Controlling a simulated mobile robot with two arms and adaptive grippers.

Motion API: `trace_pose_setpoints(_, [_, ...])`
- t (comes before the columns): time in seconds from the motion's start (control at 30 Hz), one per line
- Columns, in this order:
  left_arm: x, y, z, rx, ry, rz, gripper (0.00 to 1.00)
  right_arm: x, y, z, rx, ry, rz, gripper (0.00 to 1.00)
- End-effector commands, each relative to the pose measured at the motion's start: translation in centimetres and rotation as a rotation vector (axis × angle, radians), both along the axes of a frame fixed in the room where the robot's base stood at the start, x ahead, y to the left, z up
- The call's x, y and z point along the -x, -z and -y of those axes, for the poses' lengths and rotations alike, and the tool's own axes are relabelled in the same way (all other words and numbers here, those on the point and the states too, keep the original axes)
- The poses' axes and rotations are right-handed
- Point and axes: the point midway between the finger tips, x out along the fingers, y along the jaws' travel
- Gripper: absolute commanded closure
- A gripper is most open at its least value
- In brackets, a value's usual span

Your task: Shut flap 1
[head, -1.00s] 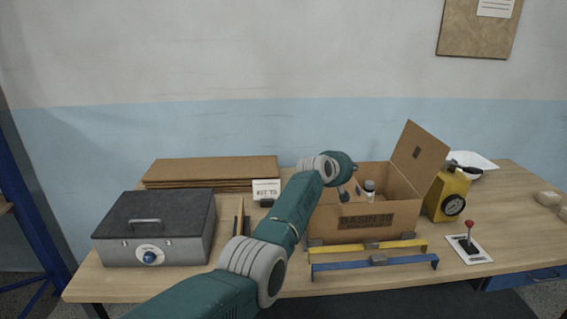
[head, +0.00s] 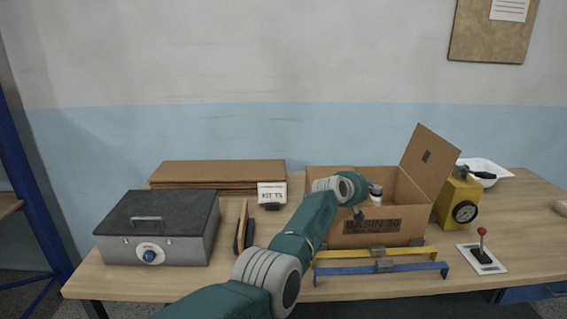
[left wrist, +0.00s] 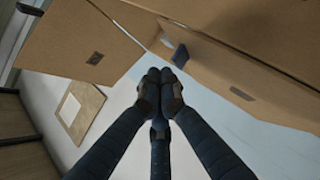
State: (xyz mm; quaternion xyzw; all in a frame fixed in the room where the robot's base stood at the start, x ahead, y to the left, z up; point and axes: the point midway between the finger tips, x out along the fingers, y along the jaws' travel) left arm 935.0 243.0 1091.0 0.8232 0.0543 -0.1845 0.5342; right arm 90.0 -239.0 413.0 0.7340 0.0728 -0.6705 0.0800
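The cardboard box (head: 405,215), printed BASIN 30, stands open on the table. One flap (head: 428,160) rises from its right side and leans outward. A panel at the back left (head: 325,175) shows partly behind my arm. I cannot tell which flap is flap 1; no number is readable. My right gripper is not in view.
Blue and yellow bars (head: 380,272) lie in front of the box. A yellow gauge (head: 458,200) and a red-knobbed lever (head: 482,248) are to its right. A grey metal case (head: 160,230) and flat cardboard (head: 215,172) are at the left. The table's right front is mostly clear.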

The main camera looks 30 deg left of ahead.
Motion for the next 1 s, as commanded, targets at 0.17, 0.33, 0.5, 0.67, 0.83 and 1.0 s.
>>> trace_pose_setpoints(0.17, [0.0,0.0,0.0,0.000,0.000,0.000,1.00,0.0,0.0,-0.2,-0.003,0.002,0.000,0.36])
trace_pose_setpoints(0.33, [0.0,0.0,0.0,0.000,0.000,0.000,1.00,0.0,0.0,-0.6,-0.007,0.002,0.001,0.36])
trace_pose_setpoints(0.5, [0.0,-0.9,-0.1,0.000,0.000,0.001,1.00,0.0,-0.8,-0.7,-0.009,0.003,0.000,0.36])
trace_pose_setpoints(0.67, [0.0,-3.5,-0.4,0.000,0.000,0.001,1.00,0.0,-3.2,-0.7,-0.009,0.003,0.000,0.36])
trace_pose_setpoints(0.83, [0.7,-5.0,0.0,-0.001,0.001,0.002,1.00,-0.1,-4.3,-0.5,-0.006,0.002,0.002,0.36])
trace_pose_setpoints(1.0, [2.0,-6.4,0.9,0.000,0.001,0.004,1.00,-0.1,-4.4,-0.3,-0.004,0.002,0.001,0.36])
